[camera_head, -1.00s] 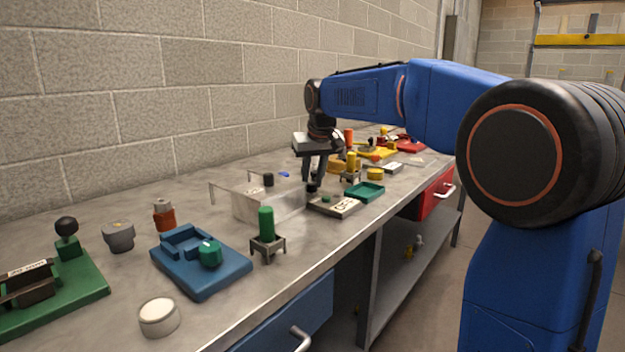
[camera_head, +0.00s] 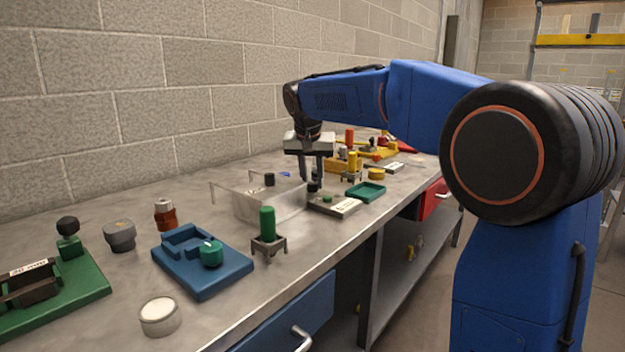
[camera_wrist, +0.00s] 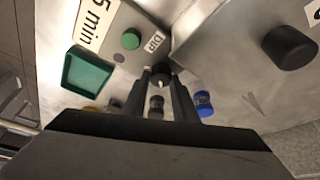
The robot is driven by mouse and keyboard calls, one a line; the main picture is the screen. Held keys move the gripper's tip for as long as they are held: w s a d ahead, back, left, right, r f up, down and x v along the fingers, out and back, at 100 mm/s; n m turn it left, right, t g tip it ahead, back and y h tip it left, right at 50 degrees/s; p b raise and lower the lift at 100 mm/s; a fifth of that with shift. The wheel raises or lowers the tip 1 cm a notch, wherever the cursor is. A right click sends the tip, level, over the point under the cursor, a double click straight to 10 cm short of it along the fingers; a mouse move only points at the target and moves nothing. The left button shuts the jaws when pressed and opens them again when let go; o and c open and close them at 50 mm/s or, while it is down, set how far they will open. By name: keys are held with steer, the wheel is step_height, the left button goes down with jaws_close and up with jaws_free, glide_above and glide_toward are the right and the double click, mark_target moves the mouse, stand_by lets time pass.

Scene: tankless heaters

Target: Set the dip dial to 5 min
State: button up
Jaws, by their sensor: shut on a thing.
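The dip dial is a small black knob (camera_wrist: 161,76) with a pale mark, beside the DIP label (camera_wrist: 154,43) in the wrist view. My gripper (camera_wrist: 161,72) is shut on this dial, with one fingertip on each side of it. In the head view my gripper (camera_head: 312,183) points down at the dial (camera_head: 313,187), which is partly hidden by the fingers. A grey control box (camera_head: 341,206) carries a green button (camera_wrist: 131,38) and a "5 min" label (camera_wrist: 92,20). I cannot read which setting the dial points to.
A clear tank (camera_head: 262,205) with a black knob (camera_wrist: 289,47) stands close beside the box. A green tray (camera_head: 366,192) lies on the other side. A green cylinder on a stand (camera_head: 267,225) and a blue fixture (camera_head: 203,270) are nearer.

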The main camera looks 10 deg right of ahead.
steer(key=o, duration=1)
steer(key=shift+o, duration=0.2)
steer(key=v, duration=1.7)
steer(key=shift+r, duration=0.2)
